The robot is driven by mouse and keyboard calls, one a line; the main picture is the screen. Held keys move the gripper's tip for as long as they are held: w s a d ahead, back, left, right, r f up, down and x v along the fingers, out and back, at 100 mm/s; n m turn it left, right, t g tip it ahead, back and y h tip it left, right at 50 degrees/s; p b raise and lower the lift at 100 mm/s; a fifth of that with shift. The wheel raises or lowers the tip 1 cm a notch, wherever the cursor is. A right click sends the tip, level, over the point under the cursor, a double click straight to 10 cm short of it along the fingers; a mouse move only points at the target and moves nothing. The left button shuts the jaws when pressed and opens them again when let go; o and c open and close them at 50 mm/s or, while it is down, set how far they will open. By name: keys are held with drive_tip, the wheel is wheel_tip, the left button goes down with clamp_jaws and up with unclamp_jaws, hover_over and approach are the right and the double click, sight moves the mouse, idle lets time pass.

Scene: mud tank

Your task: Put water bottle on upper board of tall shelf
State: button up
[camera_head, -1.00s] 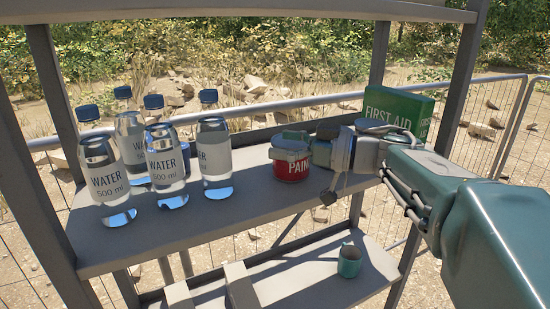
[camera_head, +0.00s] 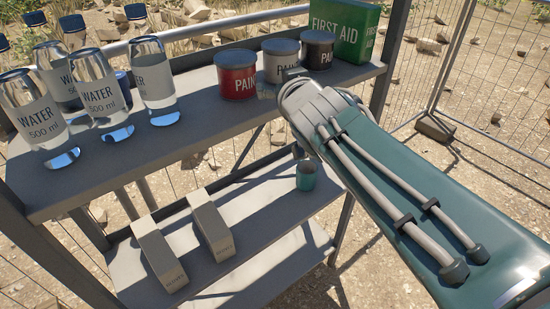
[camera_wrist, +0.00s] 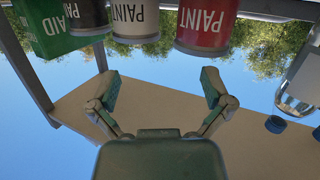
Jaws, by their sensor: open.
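Several clear water bottles (camera_head: 101,96) with blue caps stand upright in a cluster at the left of a grey shelf board (camera_head: 205,120) in the head view. My gripper (camera_wrist: 162,84) is open and empty in the wrist view, its two fingers spread. In the head view it is mostly hidden behind my forearm, near the paint cans and right of the bottles. The wrist view is upside down; a bottle (camera_wrist: 297,92) shows at its right edge, away from the fingers. A higher board (camera_wrist: 75,103) of the tall shelf shows its underside there; its top face is hidden.
A red paint can (camera_head: 236,78), a white one (camera_head: 279,62), a dark one (camera_head: 317,50) and a green first aid box (camera_head: 345,28) share the bottles' board. A mesh fence (camera_head: 480,75) stands behind.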

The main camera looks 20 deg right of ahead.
drive_tip(key=s+a+f+g+y, duration=0.1)
drive_tip(key=s+a+f+g, duration=0.1)
drive_tip(key=s+f+g, duration=0.3)
drive_tip(key=s+a+f+g+y, duration=0.1)
drive_tip(key=s+a+f+g, duration=0.2)
drive_tip(key=s+f, duration=0.9)
drive_tip(key=shift+s+a+n+g, duration=0.15)
drive_tip(key=shift+a+n+g, duration=0.15)
drive_tip(key=shift+g, duration=0.7)
drive_tip(key=shift+r, duration=0.1)
